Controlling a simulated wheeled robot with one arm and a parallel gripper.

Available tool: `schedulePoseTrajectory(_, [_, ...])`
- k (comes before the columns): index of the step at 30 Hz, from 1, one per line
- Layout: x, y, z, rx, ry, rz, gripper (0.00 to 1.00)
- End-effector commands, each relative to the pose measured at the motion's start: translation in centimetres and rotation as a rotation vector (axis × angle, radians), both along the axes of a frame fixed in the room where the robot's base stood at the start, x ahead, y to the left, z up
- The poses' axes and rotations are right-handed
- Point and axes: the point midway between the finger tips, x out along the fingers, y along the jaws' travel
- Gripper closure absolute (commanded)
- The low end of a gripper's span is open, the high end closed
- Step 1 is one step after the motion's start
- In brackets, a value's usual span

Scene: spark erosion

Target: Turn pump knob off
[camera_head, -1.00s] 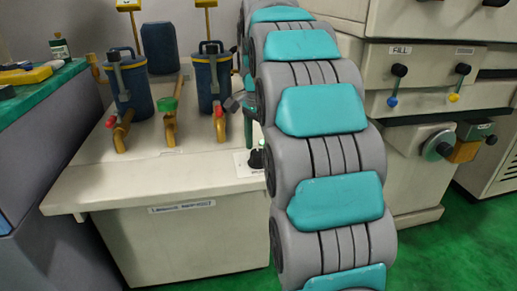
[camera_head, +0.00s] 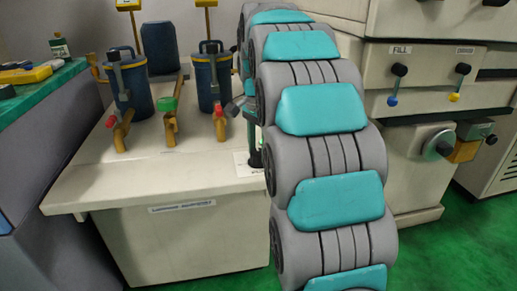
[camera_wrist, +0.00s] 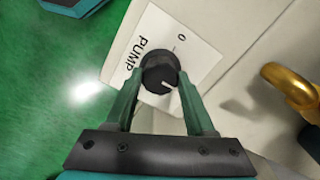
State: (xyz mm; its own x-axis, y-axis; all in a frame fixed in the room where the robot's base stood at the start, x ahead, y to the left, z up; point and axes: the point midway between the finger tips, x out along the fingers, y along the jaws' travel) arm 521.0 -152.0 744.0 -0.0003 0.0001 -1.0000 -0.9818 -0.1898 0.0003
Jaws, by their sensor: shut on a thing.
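The black pump knob (camera_wrist: 160,70) sits on a white label (camera_wrist: 185,42) marked "PUMP" and "0" in the wrist view. A white pointer line on the knob's top points toward the lower right of that view, away from the "0" mark. My gripper (camera_wrist: 159,77) has its two green fingers on either side of the knob and is shut on it. In the head view the label (camera_head: 242,160) shows at the right end of the cream bench, and my arm hides most of the knob and gripper.
The cream bench (camera_head: 100,182) carries blue filter canisters (camera_head: 118,90) and yellow pipes with red and green valve handles. A brass pipe (camera_wrist: 288,85) curves close to the right of my gripper. A machine with "FILL" levers (camera_head: 397,75) stands at the right.

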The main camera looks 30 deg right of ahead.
Motion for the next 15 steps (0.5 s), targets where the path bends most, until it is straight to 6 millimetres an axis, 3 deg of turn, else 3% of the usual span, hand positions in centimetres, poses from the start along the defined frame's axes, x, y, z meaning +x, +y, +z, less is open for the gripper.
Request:
schedulePoseTrajectory(1, [0.00,0.00,0.01,0.000,0.000,0.000,0.79])
schedulePoseTrajectory(7, [-0.01,-0.01,0.02,0.000,0.000,0.000,1.00])
schedulePoseTrajectory(15, [0.01,0.01,0.02,0.000,0.000,0.026,1.00])
